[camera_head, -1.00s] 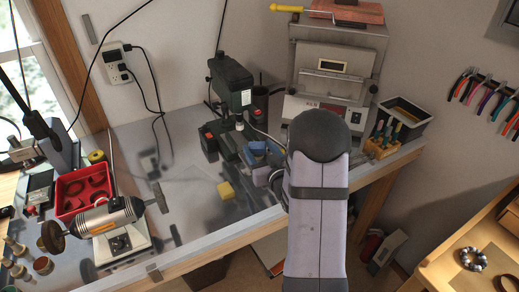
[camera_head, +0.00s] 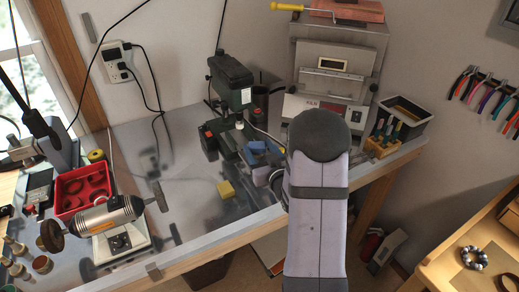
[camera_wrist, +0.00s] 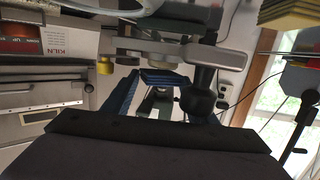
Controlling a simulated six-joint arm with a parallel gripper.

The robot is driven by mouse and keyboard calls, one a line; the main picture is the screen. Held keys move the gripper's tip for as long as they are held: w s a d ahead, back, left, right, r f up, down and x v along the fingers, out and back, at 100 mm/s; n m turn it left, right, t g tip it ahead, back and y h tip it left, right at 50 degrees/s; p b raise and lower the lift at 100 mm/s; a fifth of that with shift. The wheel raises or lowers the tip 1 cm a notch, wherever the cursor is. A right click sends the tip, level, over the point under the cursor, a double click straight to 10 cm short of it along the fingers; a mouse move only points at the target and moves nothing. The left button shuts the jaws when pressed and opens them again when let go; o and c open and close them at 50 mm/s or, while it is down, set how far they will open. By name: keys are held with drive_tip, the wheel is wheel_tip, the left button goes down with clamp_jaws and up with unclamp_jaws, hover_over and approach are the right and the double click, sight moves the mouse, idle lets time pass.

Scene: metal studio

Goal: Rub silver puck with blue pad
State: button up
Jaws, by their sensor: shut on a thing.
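In the head view my forearm covers most of my gripper, whose end (camera_head: 266,176) shows just left of the arm over the bench. In the wrist view the blue ridged fingers of my gripper (camera_wrist: 160,108) stand apart, with a blue slab between them. The slab appears to be the blue pad (camera_wrist: 165,78), and my gripper is shut on it. Blue also shows in the head view beside the drill press, close to my gripper.
A green drill press (camera_head: 232,80) stands behind my gripper. A kiln (camera_head: 330,75) and a tool block (camera_head: 384,140) are at the right. A yellow block (camera_head: 226,190) lies on the metal bench. A polisher (camera_head: 108,215) and red tray (camera_head: 84,190) are at the left.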

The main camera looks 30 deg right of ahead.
drive_tip(key=shift+f+b, duration=0.35)
idle(0.3)
drive_tip(key=shift+a, duration=0.1)
drive_tip(key=shift+a, duration=0.4)
clamp_jaws()
drive_tip(key=shift+s+d+b, duration=0.1)
drive_tip(key=shift+d+b, duration=0.2)
drive_tip(key=shift+d, duration=0.65)
drive_tip(key=shift+a, duration=0.15)
